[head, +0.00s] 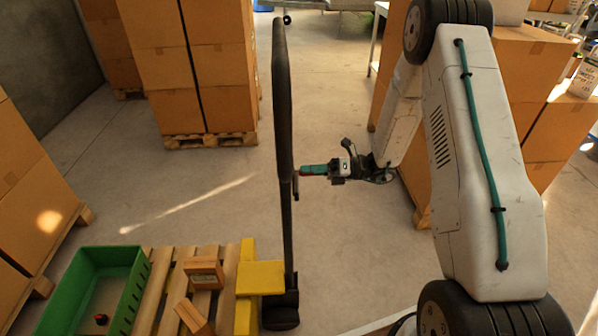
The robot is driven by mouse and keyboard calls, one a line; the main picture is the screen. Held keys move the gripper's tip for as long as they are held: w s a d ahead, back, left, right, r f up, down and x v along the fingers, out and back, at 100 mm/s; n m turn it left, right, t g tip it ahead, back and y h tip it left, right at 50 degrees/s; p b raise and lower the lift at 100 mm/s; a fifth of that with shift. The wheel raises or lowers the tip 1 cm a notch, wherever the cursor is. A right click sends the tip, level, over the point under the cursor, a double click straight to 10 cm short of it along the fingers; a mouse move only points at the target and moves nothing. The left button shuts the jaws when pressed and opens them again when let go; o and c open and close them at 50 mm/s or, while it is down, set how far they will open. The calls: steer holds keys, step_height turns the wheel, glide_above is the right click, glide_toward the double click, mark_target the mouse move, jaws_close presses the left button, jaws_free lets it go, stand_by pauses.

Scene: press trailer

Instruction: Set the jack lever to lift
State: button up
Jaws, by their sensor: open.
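The jack has a tall black handle (283,110) standing upright near the middle of the head view. Its black base (281,312) and yellow body (260,278) are at the bottom. A small dark lever-like part (296,186) shows at the right side of the handle, just below my fingertips; its setting is too small to tell. My gripper (304,171), with teal fingers and a reddish tip, reaches in from the right at mid-height of the handle. It is open and seen edge-on. Its tips are close to the handle; I cannot tell whether they touch.
A wooden pallet (166,290) carries a green crate (70,305) and wooden blocks (204,272) at the lower left. Stacked cartons (205,70) stand behind on the left, with more cartons (556,110) at the right behind my arm. The floor between is clear.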

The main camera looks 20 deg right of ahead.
steer(key=v, duration=0.7)
steer(key=shift+d, duration=0.4)
steer(key=s+a+r+n+g+h, duration=0.1)
steer(key=s+a+r+n+h, duration=0.1)
steer(key=s+r+n+h, duration=0.6)
steer(key=s+a+r+n+g+h, duration=0.2)
steer(key=s+r+n+h, duration=0.7)
steer(key=s+r+n, duration=0.7)
steer(key=shift+s+a+r+n, duration=0.2)
steer(key=shift+s+r+n, duration=0.15)
steer(key=shift+s+n, duration=3.5)
